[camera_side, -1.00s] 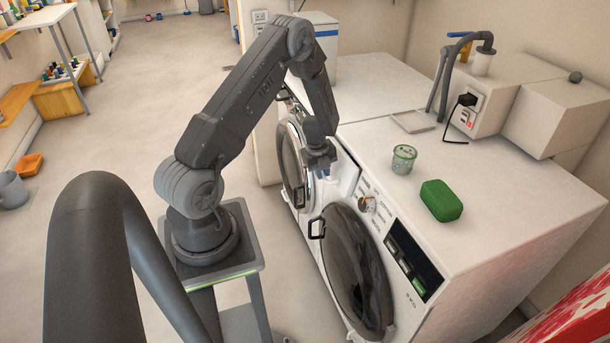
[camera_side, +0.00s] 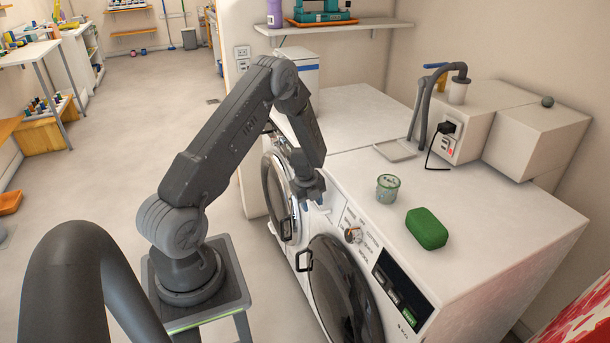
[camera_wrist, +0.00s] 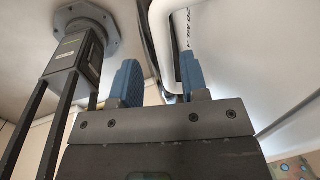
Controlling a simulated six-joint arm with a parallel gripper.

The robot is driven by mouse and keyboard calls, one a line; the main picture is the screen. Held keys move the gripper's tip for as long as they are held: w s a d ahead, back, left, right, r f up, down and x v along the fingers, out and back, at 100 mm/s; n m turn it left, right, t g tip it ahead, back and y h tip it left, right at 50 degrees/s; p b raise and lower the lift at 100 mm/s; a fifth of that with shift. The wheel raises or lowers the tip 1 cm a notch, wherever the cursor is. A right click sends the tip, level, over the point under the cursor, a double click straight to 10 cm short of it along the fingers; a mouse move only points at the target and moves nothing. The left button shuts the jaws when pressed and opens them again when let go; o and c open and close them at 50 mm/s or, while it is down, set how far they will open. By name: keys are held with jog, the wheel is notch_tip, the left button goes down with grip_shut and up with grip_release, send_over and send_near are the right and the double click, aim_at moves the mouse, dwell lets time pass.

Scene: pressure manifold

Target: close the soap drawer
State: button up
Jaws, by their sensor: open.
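The soap drawer (camera_side: 337,205) is at the upper left of the near washing machine's front in the side view, partly hidden by my gripper (camera_side: 316,203). How far it stands out is hard to tell there. In the wrist view, my gripper (camera_wrist: 160,75) shows two blue fingers spread apart, with nothing clearly held between them. A white rounded edge with dark lettering, which may be the drawer, comes down close to the right finger. I cannot tell whether they touch.
The near washing machine (camera_side: 470,230) has a round dark door (camera_side: 345,290) with a protruding handle and a knob (camera_side: 353,235). A green soap block (camera_side: 427,228) and a small cup (camera_side: 387,188) stand on top. A second machine stands behind it.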

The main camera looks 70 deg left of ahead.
jog(key=s, duration=1.6)
notch_tip(320, 180, up, 14)
jog(key=s, duration=0.2)
jog(key=w+d+r+n+t+y, duration=0.3)
jog(key=w+r+n, duration=0.1)
jog(key=r, duration=0.3)
jog(key=w+d+r+n+t+y, duration=0.3)
jog(key=w+r+n, duration=0.1)
jog(key=w+r, duration=0.2)
jog(key=shift+d+r+n+y, duration=0.25)
jog(key=shift+r+n+y, duration=0.05)
jog(key=shift+r+n, duration=0.15)
